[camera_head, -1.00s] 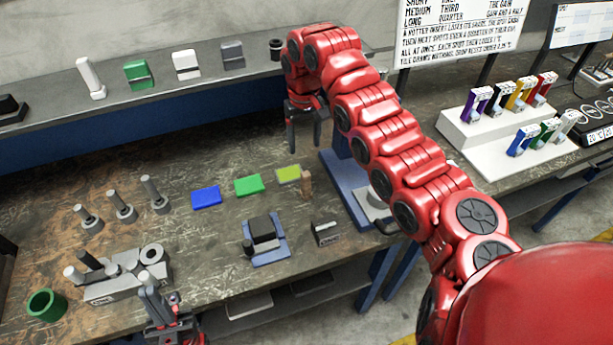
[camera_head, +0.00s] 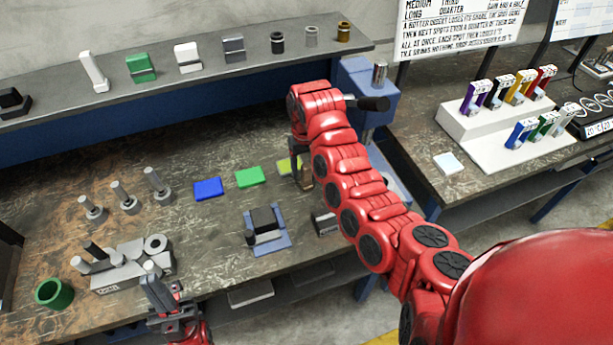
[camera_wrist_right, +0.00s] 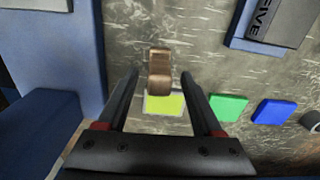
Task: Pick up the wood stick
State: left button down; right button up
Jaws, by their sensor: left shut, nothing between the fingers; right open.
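The wood stick (camera_wrist_right: 159,88) is a short brown block in the right wrist view, at the edge of a yellow-green tile (camera_wrist_right: 163,104). It appears between and just ahead of the fingertips of my right gripper (camera_wrist_right: 159,76), which is open with a gap on both sides. In the head view, the stick (camera_head: 306,181) stands upright on the bench, partly hidden by my right gripper (camera_head: 298,165). I cannot tell how far above the bench the fingertips are. My left gripper (camera_head: 158,290) is shut and empty at the bench's front edge.
Green (camera_head: 249,177) and blue (camera_head: 208,188) tiles lie left of the stick. A blue-based black fixture (camera_head: 266,228) and a small grey block (camera_head: 326,224) are nearer the front.

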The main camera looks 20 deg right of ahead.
aim_at(307, 177)
jog(key=f, duration=0.1)
jog(key=f+p, duration=0.2)
jog(key=shift+s+d+f, duration=0.1)
jog(key=shift+s+f, duration=0.15)
jog(key=shift+s, duration=0.05)
jog(key=shift+w+f, duration=0.15)
jog(key=shift+f, duration=0.2)
grip_shut()
